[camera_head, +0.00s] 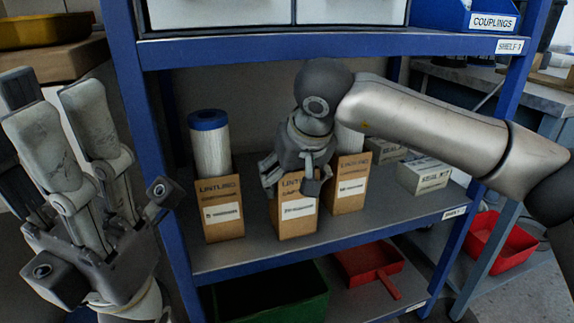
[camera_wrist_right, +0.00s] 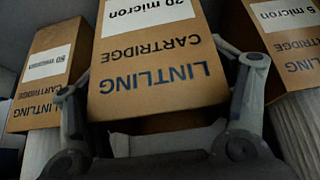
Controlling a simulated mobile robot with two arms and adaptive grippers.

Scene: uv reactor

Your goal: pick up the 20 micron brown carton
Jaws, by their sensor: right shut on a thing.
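The 20 micron brown carton (camera_head: 297,213) stands in the middle of three brown cartons on the blue shelf. In the right wrist view the carton (camera_wrist_right: 155,58) appears upside down, with "20 micron" on its white label. In the wrist view the fingers of this gripper (camera_wrist_right: 160,88) press on both sides of the carton. Part of the carton's top is hidden by the gripper. My left gripper (camera_head: 120,225) is open and empty at the left, in front of the shelf.
Grey boxes (camera_head: 424,176) sit farther right. The shelf above (camera_head: 330,45) limits headroom. The shelf front is bare.

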